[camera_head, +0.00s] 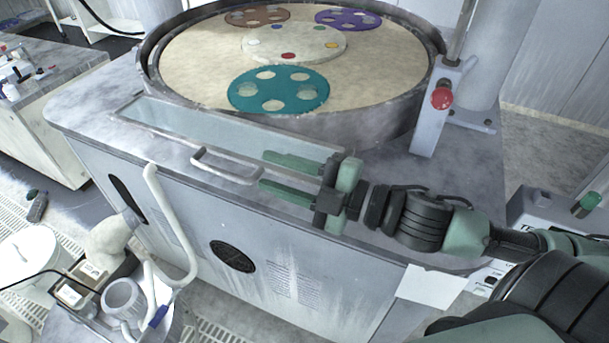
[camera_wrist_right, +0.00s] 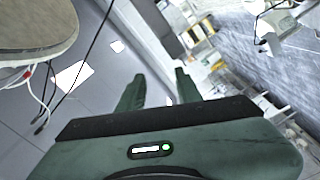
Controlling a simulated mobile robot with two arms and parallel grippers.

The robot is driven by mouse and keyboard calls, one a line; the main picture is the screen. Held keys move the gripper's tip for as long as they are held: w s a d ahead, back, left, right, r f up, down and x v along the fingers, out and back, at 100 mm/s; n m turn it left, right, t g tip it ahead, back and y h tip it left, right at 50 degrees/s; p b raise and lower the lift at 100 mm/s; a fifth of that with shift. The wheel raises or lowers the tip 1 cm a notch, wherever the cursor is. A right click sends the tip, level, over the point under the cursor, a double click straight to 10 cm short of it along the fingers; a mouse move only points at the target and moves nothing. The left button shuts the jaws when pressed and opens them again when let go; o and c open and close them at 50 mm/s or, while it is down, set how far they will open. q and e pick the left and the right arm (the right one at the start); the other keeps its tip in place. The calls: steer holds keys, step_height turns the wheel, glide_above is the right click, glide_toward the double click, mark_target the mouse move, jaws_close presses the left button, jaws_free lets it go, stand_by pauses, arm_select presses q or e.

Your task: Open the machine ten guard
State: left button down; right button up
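The polishing machine (camera_head: 160,180) fills the middle of the head view. A clear guard panel (camera_head: 185,122) lies along its front top edge, before the round platen (camera_head: 200,75). A pale bar handle (camera_head: 225,176) sits on the guard's front edge. My right gripper (camera_head: 262,174) is open, its two green fingers pointing left towards the handle's right end. It is empty and appears apart from the handle, though the exact gap is unclear. The wrist view shows the same open fingers (camera_wrist_right: 157,88) with nothing between them. My left gripper is out of view.
A teal holed disc (camera_head: 278,90) lies on the platen. A red button (camera_head: 442,98) stands on a post at the right. A bench with a white hose (camera_head: 172,230) stands at the front left. No machine number is readable on the black oval plate (camera_head: 232,256).

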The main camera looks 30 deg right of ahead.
mark_target(305, 182)
steer(key=shift+p+v, duration=1.15)
steer(key=shift+v, duration=1.3)
steer(key=shift+w+r+p, duration=0.1)
steer(key=shift+p, duration=0.3)
